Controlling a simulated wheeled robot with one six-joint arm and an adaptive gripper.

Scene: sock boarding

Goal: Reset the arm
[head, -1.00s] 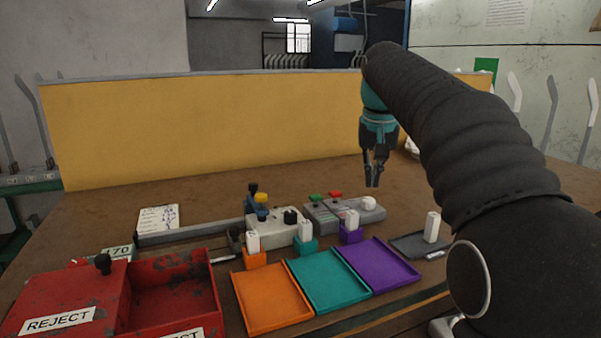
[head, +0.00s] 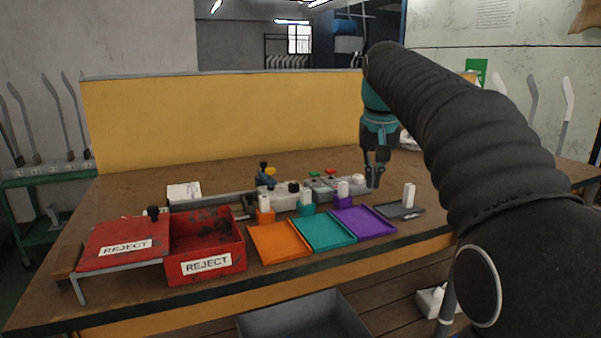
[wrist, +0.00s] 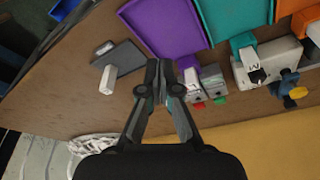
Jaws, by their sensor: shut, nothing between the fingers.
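My gripper (head: 376,178) hangs fingers-down from my black-sleeved arm, above the right part of the brown table (head: 140,206). Its teal wrist shows above the fingers. In the wrist view my gripper (wrist: 160,68) has its fingertips together with nothing between them. Below and beyond the tips in that view are the purple tray (wrist: 170,30) and a small grey tray (wrist: 122,62) with a white block (wrist: 108,80) standing by it. My sleeved arm covers the right side of the head view.
A red reject bin (head: 206,245), an orange tray (head: 279,242), a teal tray (head: 324,231) and the purple tray (head: 362,221) line the table's front. Control boxes (head: 290,198) stand behind them. A yellow panel (head: 220,120) closes the back. A grey bin (head: 300,315) is below the front edge.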

